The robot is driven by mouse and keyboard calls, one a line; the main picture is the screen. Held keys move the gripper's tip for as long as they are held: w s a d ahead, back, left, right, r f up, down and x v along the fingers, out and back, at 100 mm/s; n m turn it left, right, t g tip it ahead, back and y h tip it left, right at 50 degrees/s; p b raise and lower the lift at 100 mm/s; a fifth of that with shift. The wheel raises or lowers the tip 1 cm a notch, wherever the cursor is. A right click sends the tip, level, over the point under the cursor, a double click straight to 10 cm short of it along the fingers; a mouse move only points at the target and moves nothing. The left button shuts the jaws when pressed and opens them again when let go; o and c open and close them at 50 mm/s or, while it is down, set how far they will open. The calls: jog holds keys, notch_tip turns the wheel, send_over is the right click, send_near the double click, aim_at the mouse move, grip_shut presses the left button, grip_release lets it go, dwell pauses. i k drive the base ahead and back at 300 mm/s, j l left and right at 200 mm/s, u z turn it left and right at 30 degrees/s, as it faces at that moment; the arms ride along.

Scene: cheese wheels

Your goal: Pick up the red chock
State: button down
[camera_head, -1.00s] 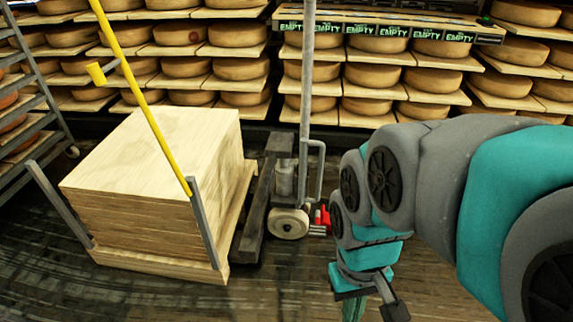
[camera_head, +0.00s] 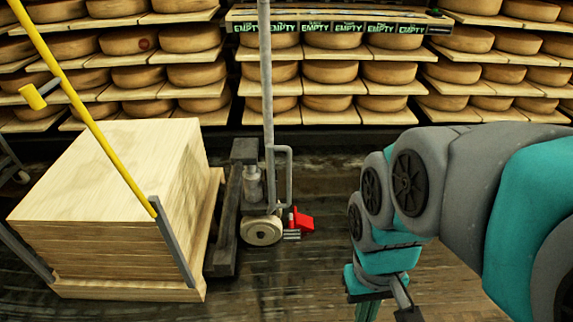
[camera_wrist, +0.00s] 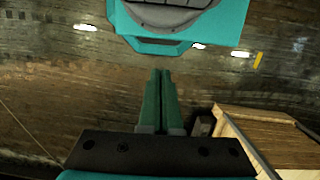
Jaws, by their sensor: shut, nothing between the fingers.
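The red chock (camera_head: 304,221) is on the floor against the right side of the cart's pale wheel (camera_head: 262,231) in the head view. Grey bars lie at its lower left. My gripper (camera_wrist: 160,74) points down, with its two green fingers together and nothing between them in the wrist view. In the head view my gripper is at the lower edge, to the right of the chock and nearer to me, apart from it. Its fingertips are cut off there. The chock does not show in the wrist view.
The cart's upright post (camera_head: 267,95) rises just left of the chock. A stack of wooden boards (camera_head: 110,215) stands to the left, with a yellow pole (camera_head: 88,110) before it. Shelves of cheese wheels (camera_head: 333,72) line the back. The floor right of the chock is clear.

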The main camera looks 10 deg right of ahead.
aim_at(303, 222)
jog(key=k+l+u, duration=0.15)
jog(key=l+u, duration=0.35)
jog(key=k+l+u, duration=0.25)
jog(key=l+u, duration=0.25)
jog(key=k+l+u, duration=0.2)
jog(key=u, duration=0.3)
jog(key=k+j, duration=0.05)
jog(key=k, duration=0.05)
